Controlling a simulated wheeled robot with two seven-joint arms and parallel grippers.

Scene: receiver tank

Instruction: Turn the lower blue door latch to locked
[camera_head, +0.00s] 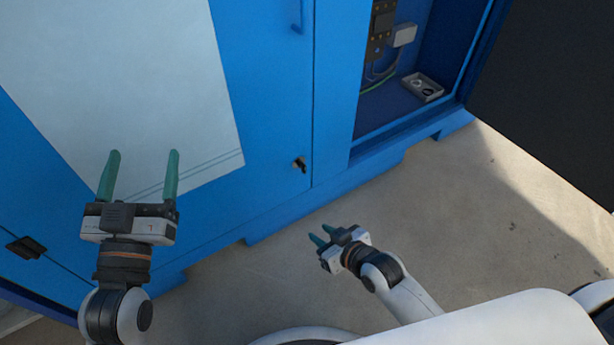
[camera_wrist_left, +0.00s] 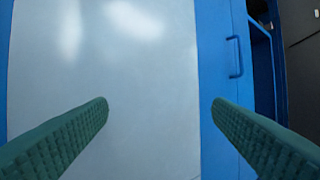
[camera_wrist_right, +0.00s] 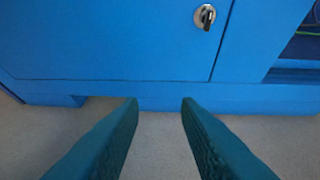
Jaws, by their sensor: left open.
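The lower door latch (camera_head: 300,163) is a small dark knob on the blue door (camera_head: 262,120), low near the door's right edge. In the right wrist view the latch (camera_wrist_right: 205,16) shows as a dark key-like handle on a round metal plate, tilted slightly from upright. My left gripper (camera_head: 143,165) is open and empty in front of the white panel, left of and apart from the latch. My right gripper (camera_head: 320,236) is low over the floor, below the latch and apart from it. Its green fingers (camera_wrist_right: 160,110) stand apart with nothing between them.
A blue handle (camera_head: 301,16) is higher on the door. To the right is an open compartment (camera_head: 400,95) with electrical parts and a small grey tray (camera_head: 422,87). A dark open door panel (camera_head: 545,90) stands at the far right. The concrete floor (camera_head: 480,220) is clear.

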